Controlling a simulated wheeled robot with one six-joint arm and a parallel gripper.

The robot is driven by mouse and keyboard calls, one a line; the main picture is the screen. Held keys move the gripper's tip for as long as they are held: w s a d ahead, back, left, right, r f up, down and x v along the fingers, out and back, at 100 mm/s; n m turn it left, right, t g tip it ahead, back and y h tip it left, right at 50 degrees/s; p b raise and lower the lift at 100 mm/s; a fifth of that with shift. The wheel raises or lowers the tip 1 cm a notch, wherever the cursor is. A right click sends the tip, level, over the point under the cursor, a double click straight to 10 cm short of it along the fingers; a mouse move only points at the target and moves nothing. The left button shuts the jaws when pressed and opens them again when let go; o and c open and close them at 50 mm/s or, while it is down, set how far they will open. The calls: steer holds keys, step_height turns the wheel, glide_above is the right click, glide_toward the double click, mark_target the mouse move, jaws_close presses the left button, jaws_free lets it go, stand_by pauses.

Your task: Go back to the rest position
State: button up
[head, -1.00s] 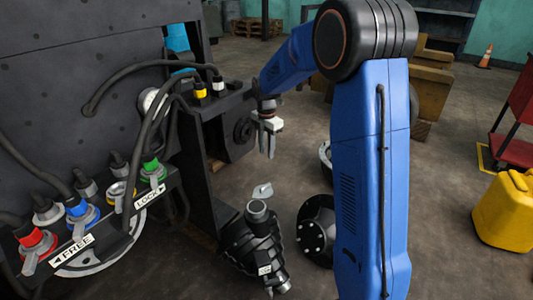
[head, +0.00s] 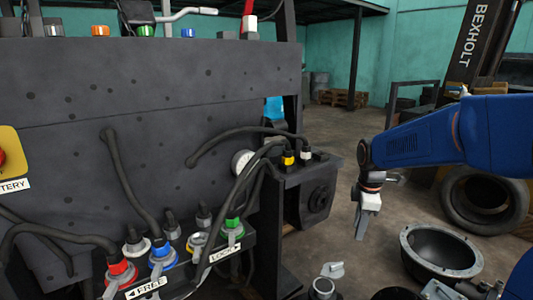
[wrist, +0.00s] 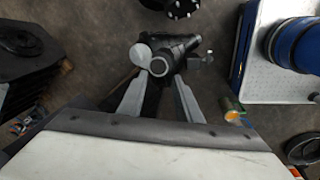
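My gripper (head: 361,225) hangs down at the right of the head view, beyond the end of my blue arm, clear of the dark forklift body. In the wrist view its two grey fingers (wrist: 160,82) stand apart with nothing held between them. Beyond the fingertips, a dark motor-like part with a pale round end (wrist: 160,66) lies on the floor below. Its top shows at the bottom of the head view (head: 323,287). The rest position itself is not marked in any view.
The forklift's dark panel (head: 150,85) fills the left, with coloured hose couplings (head: 162,255) and FREE and LOCK labels. A black block (head: 310,197) juts out left of my gripper. A round black housing (head: 440,250) and a tyre (head: 485,200) lie right on the floor.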

steer(key=s+r+m+t, duration=0.1)
steer(key=s+m+t, duration=0.2)
steer(key=s+m, duration=1.2)
steer(key=s, duration=1.4)
steer(key=shift+s+r+m, duration=0.2)
steer(key=shift+s+m, duration=0.1)
steer(key=shift+a, duration=0.15)
